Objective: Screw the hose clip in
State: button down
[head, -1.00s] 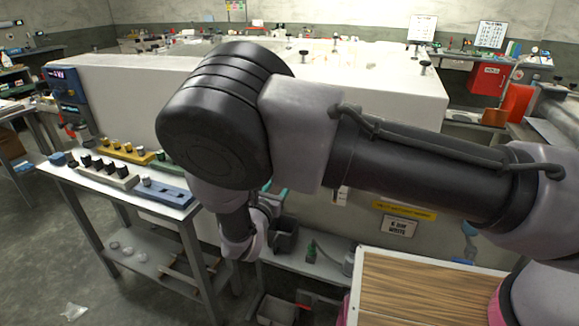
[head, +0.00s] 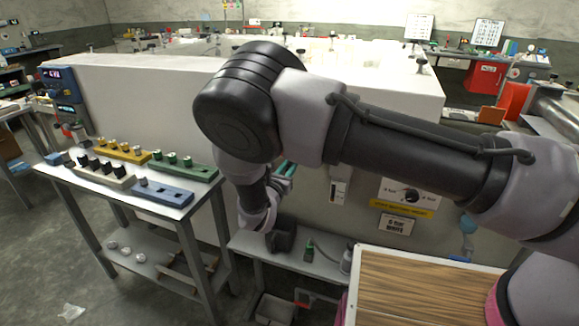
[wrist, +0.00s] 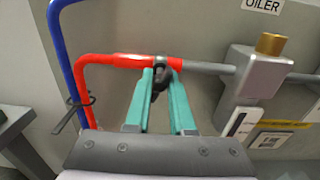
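In the wrist view, a red hose (wrist: 112,62) runs right and meets a grey pipe (wrist: 208,68). A small dark loop, which looks like the hose clip (wrist: 160,80), sits at that joint. My gripper (wrist: 161,72) has two teal fingers close together, one on each side of the dark loop, and they appear to pinch it. The clip's band and screw are too small to make out. In the head view my gripper (head: 284,172) is mostly hidden behind my arm, by the white housing's front face.
The pipe leads to a grey block (wrist: 262,75) with a brass cap (wrist: 270,43). A blue hose (wrist: 60,40) runs left of the red one. In the head view, a side table (head: 130,183) holds coloured racks, and a wood-topped surface (head: 420,290) stands at lower right.

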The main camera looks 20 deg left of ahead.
jog(key=shift+m, duration=0.4)
jog(key=m, duration=0.3)
jog(key=shift+m, duration=2.1)
jog(key=c, duration=0.8)
grip_release()
jog(key=shift+s, duration=0.1)
jog(key=s, duration=0.7)
jog(key=s+a, duration=0.1)
jog(key=s, duration=0.2)
jog(key=shift+s, duration=0.3)
